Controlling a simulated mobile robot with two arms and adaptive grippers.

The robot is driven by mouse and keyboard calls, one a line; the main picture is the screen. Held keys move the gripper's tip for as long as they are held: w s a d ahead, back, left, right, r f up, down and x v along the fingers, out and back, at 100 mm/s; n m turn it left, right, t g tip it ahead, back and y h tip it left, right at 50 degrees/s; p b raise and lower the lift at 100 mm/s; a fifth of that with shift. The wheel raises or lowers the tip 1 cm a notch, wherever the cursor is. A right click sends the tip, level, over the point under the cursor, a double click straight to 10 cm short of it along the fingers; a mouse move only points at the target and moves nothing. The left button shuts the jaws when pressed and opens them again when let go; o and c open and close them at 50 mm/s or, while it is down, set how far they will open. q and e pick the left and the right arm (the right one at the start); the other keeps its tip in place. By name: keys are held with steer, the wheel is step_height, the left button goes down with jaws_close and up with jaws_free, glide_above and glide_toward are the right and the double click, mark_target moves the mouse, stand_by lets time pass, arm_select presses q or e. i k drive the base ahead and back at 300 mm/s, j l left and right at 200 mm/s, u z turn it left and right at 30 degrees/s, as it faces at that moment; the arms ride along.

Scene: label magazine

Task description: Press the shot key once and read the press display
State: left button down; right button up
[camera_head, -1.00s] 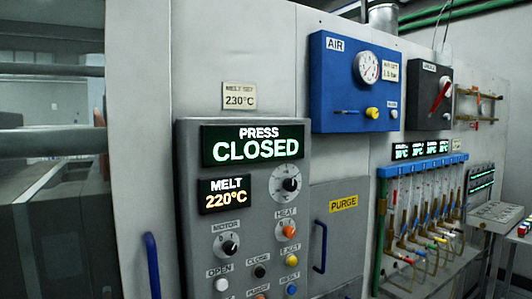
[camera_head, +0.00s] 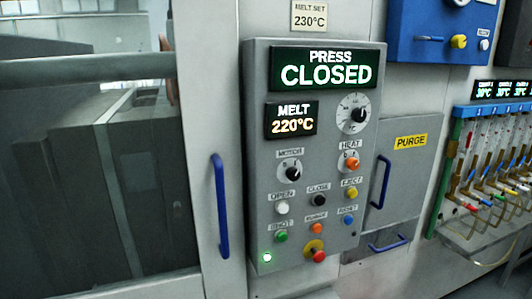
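The grey control panel (camera_head: 258,160) stands in the middle of the head view. Its press display (camera_head: 325,68) reads "PRESS CLOSED". The melt display (camera_head: 291,119) below it reads "MELT 220°C". The shot key (camera_head: 281,237) is a green button low on the left of the panel, under a small label that looks like "SHOT". A small green lamp (camera_head: 267,257) glows at the panel's lower left corner. Neither of my grippers shows in the head view.
Other keys surround it: white open (camera_head: 282,208), black close (camera_head: 319,200), yellow eject (camera_head: 351,193), blue reset (camera_head: 348,219), orange purge (camera_head: 317,228). A red knob (camera_head: 319,256) sits at the bottom. Blue handles (camera_head: 220,205) flank the panel. A melt-set plate (camera_head: 309,15) reads 230°C.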

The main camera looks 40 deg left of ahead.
mark_target(282, 237)
steer(key=j+u, duration=0.1)
steer(key=u, duration=0.8)
steer(key=i+l, duration=0.05)
